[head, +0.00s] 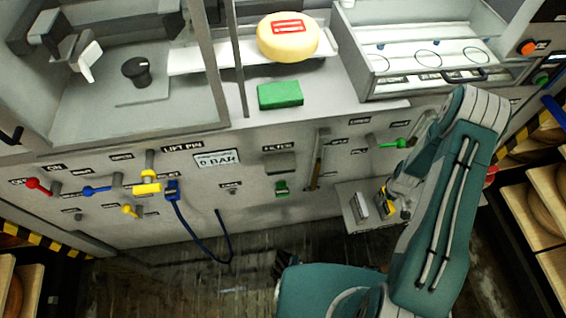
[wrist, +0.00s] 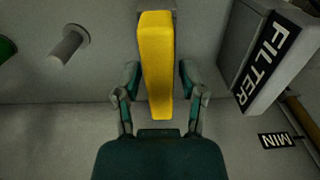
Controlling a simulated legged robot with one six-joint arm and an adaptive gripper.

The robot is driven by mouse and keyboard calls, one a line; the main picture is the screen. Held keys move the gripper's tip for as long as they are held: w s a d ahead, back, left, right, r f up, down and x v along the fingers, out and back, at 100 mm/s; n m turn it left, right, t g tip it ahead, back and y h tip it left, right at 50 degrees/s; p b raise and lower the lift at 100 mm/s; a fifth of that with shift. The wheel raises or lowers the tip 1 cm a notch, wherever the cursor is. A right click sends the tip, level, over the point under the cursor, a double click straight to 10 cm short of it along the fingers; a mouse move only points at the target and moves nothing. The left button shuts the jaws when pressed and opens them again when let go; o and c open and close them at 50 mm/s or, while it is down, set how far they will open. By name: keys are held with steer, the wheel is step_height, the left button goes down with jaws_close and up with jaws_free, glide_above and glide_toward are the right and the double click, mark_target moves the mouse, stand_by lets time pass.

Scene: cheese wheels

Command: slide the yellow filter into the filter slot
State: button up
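The yellow filter (wrist: 157,70) is a long yellow block in the middle of the wrist view, its far end near a grey part at the top edge. My gripper (wrist: 159,72) has one finger on each side of it, with small gaps showing, so it is open around the filter. In the head view my gripper (head: 397,200) is low at the right, by the front panel, and the yellow filter (head: 385,194) shows just left of it, partly hidden. The filter slot (head: 280,162) appears as a grey recess under a FILTER label on the panel.
A grey box labelled FILTER (wrist: 268,55) stands right of my gripper, and a grey peg (wrist: 70,45) is at the left. A pale block (head: 359,206) sits beside the yellow filter in the head view. Coloured levers, a blue hose (head: 190,230) and a green block (head: 280,94) are further left.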

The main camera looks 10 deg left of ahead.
jaws_close()
steer(key=shift+r, duration=4.1)
steer(key=shift+r, duration=1.45)
